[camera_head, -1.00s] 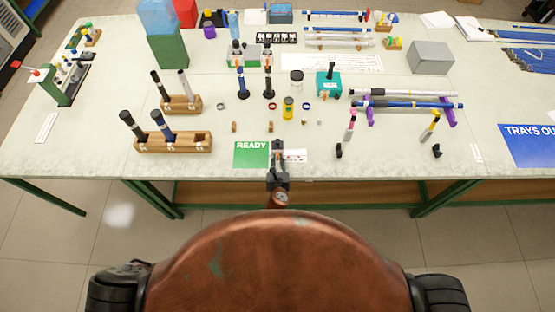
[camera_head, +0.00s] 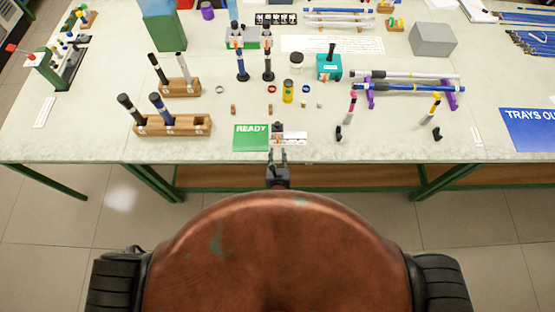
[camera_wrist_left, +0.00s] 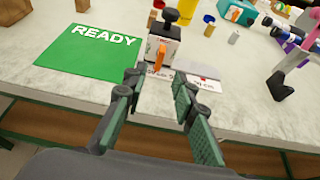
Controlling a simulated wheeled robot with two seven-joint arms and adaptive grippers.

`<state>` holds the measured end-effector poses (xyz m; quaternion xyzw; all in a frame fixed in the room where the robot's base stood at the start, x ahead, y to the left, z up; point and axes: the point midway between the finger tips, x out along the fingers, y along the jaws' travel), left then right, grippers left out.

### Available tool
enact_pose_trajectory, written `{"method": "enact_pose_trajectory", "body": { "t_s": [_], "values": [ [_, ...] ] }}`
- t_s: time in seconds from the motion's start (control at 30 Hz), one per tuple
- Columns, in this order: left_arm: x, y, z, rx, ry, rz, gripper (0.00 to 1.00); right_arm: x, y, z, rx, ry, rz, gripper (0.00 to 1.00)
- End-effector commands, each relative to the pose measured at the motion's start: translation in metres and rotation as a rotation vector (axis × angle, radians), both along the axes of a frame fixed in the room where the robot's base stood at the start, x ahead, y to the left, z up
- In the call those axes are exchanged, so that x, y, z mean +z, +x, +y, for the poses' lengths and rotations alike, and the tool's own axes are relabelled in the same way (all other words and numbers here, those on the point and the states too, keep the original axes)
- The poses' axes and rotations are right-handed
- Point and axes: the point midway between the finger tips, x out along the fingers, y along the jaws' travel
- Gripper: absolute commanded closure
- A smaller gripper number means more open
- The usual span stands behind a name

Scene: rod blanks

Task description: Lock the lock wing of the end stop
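The end stop (camera_wrist_left: 160,48) is a small silver block with a black knob on top, standing at the table's front beside the green READY card. Its orange lock wing (camera_wrist_left: 160,56) hangs upright on the side facing me. In the head view the end stop (camera_head: 277,128) is small and dark, just beyond my left gripper. My left gripper (camera_head: 278,154) is open and empty at the table's front edge. In the left wrist view its two green-padded fingers (camera_wrist_left: 155,88) are apart, short of the wing, with the wing between them in the picture. My right gripper is not in view.
The green READY card (camera_head: 251,138) lies left of the end stop. A white printed strip (camera_wrist_left: 204,84) lies by it. Wooden pen blocks (camera_head: 172,127) stand to the left. A pink-and-black stand (camera_wrist_left: 292,68) is on the right.

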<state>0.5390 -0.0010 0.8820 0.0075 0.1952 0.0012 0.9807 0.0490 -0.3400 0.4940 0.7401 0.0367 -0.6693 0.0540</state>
Motion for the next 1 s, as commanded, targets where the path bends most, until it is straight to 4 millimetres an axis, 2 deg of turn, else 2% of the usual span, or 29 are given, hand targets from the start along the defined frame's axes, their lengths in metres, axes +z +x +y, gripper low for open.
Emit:
{"method": "enact_pose_trajectory", "body": {
  "t_s": [0.1, 0.3, 0.9, 1.0],
  "values": [
    [0.007, -0.020, 0.000, 0.001, -0.002, 0.002, 0.75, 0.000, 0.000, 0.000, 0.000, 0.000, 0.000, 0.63],
    [0.014, -0.035, 0.000, 0.000, 0.000, 0.000, 0.75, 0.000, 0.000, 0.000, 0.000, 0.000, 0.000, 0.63],
    [0.015, -0.037, 0.000, 0.000, 0.000, 0.000, 0.75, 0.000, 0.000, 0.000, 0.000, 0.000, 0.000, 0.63],
    [0.005, -0.037, 0.004, 0.012, -0.015, 0.018, 0.75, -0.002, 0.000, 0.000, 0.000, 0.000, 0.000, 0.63]
  ]
}}
